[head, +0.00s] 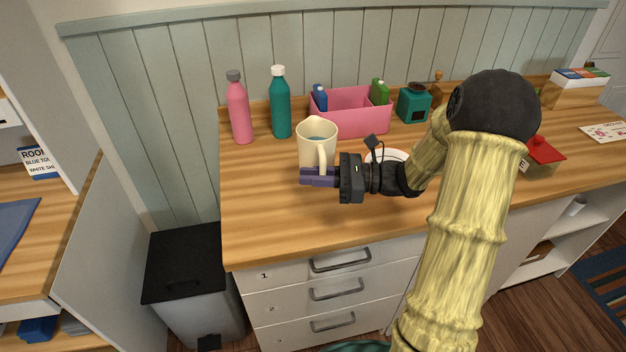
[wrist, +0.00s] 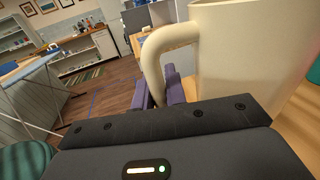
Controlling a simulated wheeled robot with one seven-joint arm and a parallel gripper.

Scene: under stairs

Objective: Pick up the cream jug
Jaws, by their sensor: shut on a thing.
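The cream jug (head: 316,148) is upright over the left part of the wooden counter in the head view, with its open top showing. In the wrist view the jug (wrist: 250,50) fills the upper right, and its curved handle (wrist: 155,55) comes down between my purple fingers. My gripper (head: 318,177) is in front of the jug and shut on its handle. The jug's base is partly hidden by the fingers, so I cannot tell whether it touches the counter (head: 270,220).
A pink bottle (head: 239,108) and a teal bottle (head: 280,103) stand behind and left of the jug. A pink bin (head: 350,122) with items stands behind it. A white plate (head: 390,154) is partly hidden behind my wrist. The counter's front left is clear.

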